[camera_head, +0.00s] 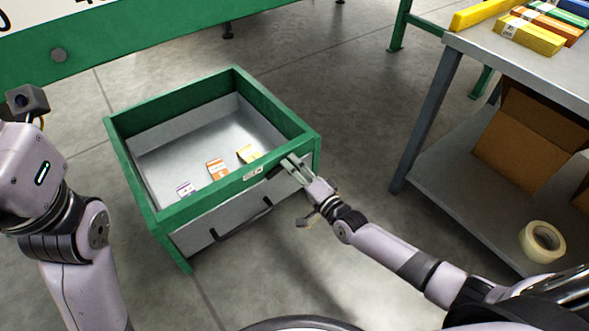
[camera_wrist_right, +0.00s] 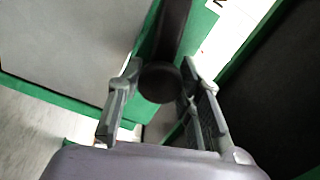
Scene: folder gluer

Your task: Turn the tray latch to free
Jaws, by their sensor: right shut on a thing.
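The tray (camera_head: 170,213) is a green-framed box with a grey metal inside and a grey front with a dark bar handle (camera_head: 243,222). The tray latch, a dark lever with a round end (camera_wrist_right: 158,82), is at the upper right of the tray's front. In the head view it is mostly hidden by my right gripper (camera_head: 294,168). In the right wrist view my right gripper (camera_wrist_right: 160,88) has a finger on each side of the latch's round end and is shut on it. My left arm is at the left edge, with its gripper out of view.
Small boxes, one orange (camera_head: 216,169), one yellow (camera_head: 248,154) and one pale (camera_head: 186,188), lie in the tray. A grey workbench (camera_head: 480,50) with coloured boxes stands at the right. Its lower shelf holds a cardboard box (camera_head: 525,140) and a tape roll (camera_head: 542,241).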

